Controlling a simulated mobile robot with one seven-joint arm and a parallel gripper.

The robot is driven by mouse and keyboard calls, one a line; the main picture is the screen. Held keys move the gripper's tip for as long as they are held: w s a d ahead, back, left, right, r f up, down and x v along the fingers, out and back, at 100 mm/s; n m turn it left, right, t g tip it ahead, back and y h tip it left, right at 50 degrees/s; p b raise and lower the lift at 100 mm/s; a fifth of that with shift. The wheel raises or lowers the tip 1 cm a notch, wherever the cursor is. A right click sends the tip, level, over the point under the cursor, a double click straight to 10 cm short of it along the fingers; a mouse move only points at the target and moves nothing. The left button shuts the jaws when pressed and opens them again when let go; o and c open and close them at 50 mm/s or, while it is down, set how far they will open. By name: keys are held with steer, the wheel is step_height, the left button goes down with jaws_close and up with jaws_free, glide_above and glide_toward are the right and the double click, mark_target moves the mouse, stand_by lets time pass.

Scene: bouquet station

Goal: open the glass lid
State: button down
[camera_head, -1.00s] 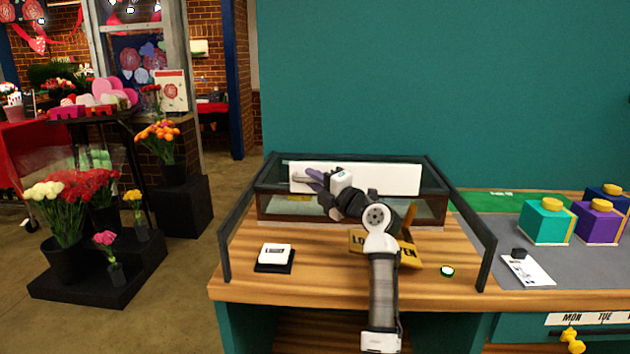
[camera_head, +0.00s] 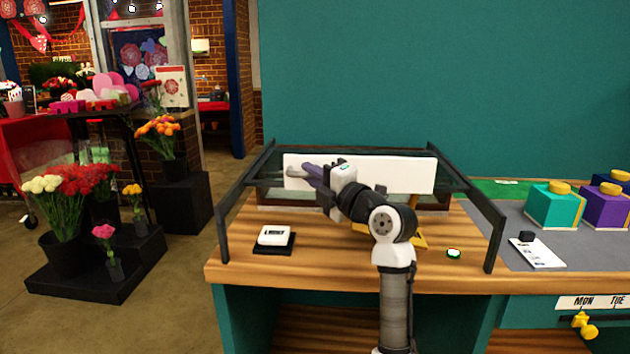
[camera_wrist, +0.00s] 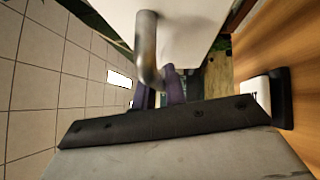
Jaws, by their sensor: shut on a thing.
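The glass lid's case has a dark frame (camera_head: 340,151) standing on the wooden counter. A long white panel (camera_head: 400,173) shows at the back inside the frame, raised and facing me. A grey metal handle (camera_wrist: 147,45) curves out from the white surface in the wrist view; in the head view the handle (camera_head: 294,172) is at the panel's left. My gripper (camera_head: 312,174) has purple fingers, shut on the handle; the fingers (camera_wrist: 160,92) also show in the wrist view. Part of the panel and the glass is hidden behind my arm.
A white box on a black base (camera_head: 273,237) stands at the counter's left. A small round green-rimmed item (camera_head: 453,253) lies at the right. A yellow sign (camera_head: 417,238) is partly behind my arm. Teal (camera_head: 553,208) and purple boxes stand further right.

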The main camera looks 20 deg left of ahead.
steer(key=s+d+b, duration=0.2)
steer(key=s+b, duration=0.1)
steer(key=s, duration=0.5)
steer(key=shift+s+d, duration=0.25)
steer(key=shift+s, duration=0.15)
steer(key=c, duration=1.5)
jaws_free()
steer(key=shift+o, duration=0.2)
steer(key=b+v, duration=0.2)
steer(key=v, duration=1.2)
steer(key=shift+b, duration=0.35)
steer(key=shift+a+r, duration=0.1)
